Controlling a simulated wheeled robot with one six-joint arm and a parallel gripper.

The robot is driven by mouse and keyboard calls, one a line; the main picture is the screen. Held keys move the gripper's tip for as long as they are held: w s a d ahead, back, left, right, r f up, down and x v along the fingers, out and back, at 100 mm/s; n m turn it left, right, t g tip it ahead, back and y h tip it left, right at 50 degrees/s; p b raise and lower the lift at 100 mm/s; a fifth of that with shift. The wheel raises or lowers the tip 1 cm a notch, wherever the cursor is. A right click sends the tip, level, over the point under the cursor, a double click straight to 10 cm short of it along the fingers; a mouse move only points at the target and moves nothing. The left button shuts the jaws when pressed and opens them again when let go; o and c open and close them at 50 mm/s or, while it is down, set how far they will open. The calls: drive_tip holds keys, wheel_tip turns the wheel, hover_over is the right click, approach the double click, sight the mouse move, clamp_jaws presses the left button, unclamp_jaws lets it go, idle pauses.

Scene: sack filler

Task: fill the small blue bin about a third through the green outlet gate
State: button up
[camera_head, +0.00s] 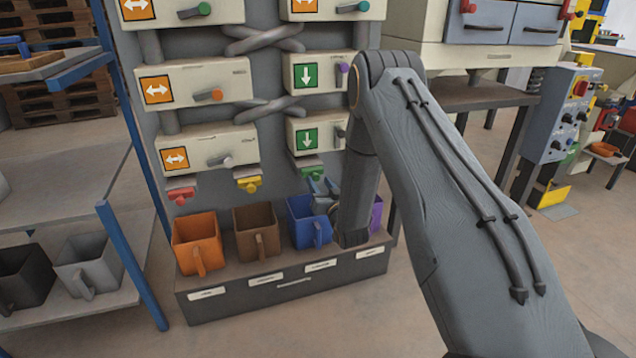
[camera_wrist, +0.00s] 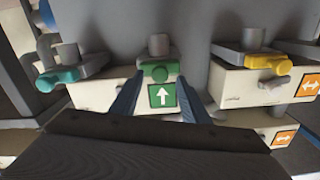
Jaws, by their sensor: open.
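The small blue bin (camera_head: 301,232) stands upright on the low shelf below the green outlet gate (camera_head: 312,173), its handle facing front. I cannot make out any fill in it. My gripper (camera_head: 322,187) is just above the bin's right part, close to the gate, and partly hidden by my arm. In the wrist view its two fingers (camera_wrist: 160,84) are apart, one on each side of the green gate's knob (camera_wrist: 160,73), with nothing held. I cannot tell whether they touch it, or whether the gate is open.
An orange bin (camera_head: 197,245), a brown bin (camera_head: 257,233) and a partly hidden purple bin (camera_head: 376,214) share the shelf. Red (camera_head: 181,194) and yellow (camera_head: 248,184) gates hang left of the green one. A teal gate (camera_wrist: 58,76) shows in the wrist view. Open floor lies in front.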

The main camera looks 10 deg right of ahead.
drive_tip(key=shift+w, duration=1.15)
clamp_jaws()
drive_tip(key=shift+s+p, duration=0.7)
drive_tip(key=shift+s, duration=0.55)
unclamp_jaws()
drive_tip(key=s+p, duration=0.1)
drive_tip(key=s, duration=0.6)
drive_tip(key=shift+s+d, duration=0.35)
drive_tip(key=shift+d, duration=0.05)
